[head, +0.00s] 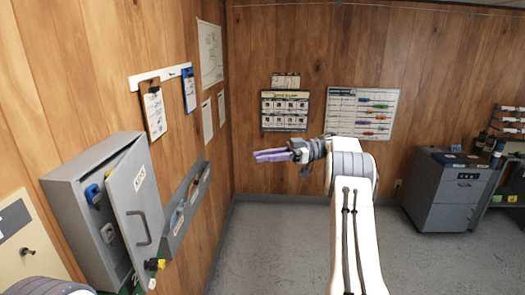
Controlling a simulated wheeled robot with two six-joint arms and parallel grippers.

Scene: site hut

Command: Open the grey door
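A grey wall cabinet (75,200) hangs on the left wood-panelled wall. Its grey door (137,207), labelled KEYS and fitted with a bar handle (143,228), stands partly open, with a gap along its left side. Blue and white items show inside through the gap. My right gripper (270,155), with purple fingers, is in mid-air right of the cabinet, well apart from the door and touching nothing. From this side I cannot tell whether its fingers are apart. Only a rounded grey part of my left arm shows at the lower left corner; its gripper is not in view.
A grey wall tray (186,207) is right of the door, with clipboards (155,113) above. A cream panel (28,240) is at left. A grey drawer unit (447,190) stands right; the middle floor is clear.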

